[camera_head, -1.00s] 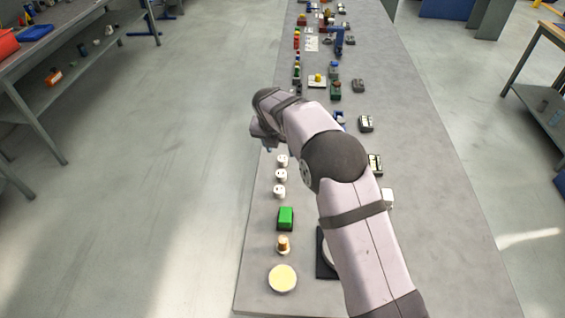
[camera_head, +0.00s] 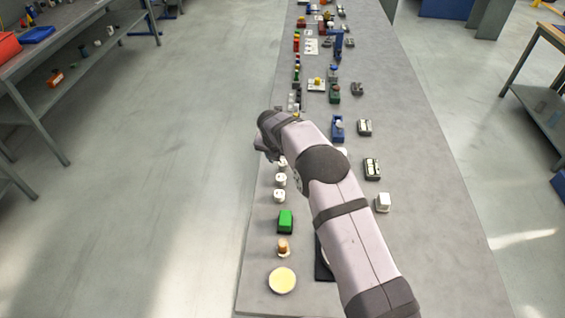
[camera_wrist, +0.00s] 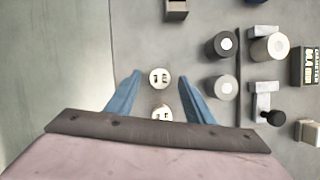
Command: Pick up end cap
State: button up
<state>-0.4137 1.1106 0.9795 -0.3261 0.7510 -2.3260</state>
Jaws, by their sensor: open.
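Several small white round pieces with dark slots, which I take to be end caps, stand in a row along the table's left edge. In the head view one end cap (camera_head: 280,179) is in the clear, another (camera_head: 279,195) is nearer, and a farther one is partly hidden by my wrist. In the wrist view one end cap (camera_wrist: 160,70) lies between my open blue fingertips, apart from both. A second end cap (camera_wrist: 160,110) shows lower, close to the gripper's dark base. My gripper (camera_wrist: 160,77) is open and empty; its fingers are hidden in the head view.
A green block (camera_head: 286,221), a brown-topped piece (camera_head: 283,247) and a pale disc (camera_head: 282,280) stand nearer along the left edge. Grey cylinders (camera_wrist: 224,88) stand right of the fingers. Bare floor lies left of the table (camera_head: 430,210); its right side is mostly clear.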

aim_at(282, 164)
jog(key=shift+w+f, duration=0.2)
jog(key=shift+f, duration=0.35)
jog(key=c, duration=1.1)
notch_tip(282, 164, up, 10)
jog(key=b, duration=0.3)
jog(key=shift+w+d+r+b, duration=0.15)
jog(key=shift+w+d+r, duration=0.7)
jog(key=shift+d, duration=2.45)
jog(key=shift+w+d+r+b, duration=0.15)
jog(key=shift+w+d+r, duration=0.65)
jog(key=shift+d, duration=2.45)
jog(key=shift+w+d+r+b, duration=0.15)
jog(key=shift+w+d+r, duration=0.65)
jog(key=shift+d, duration=2.5)
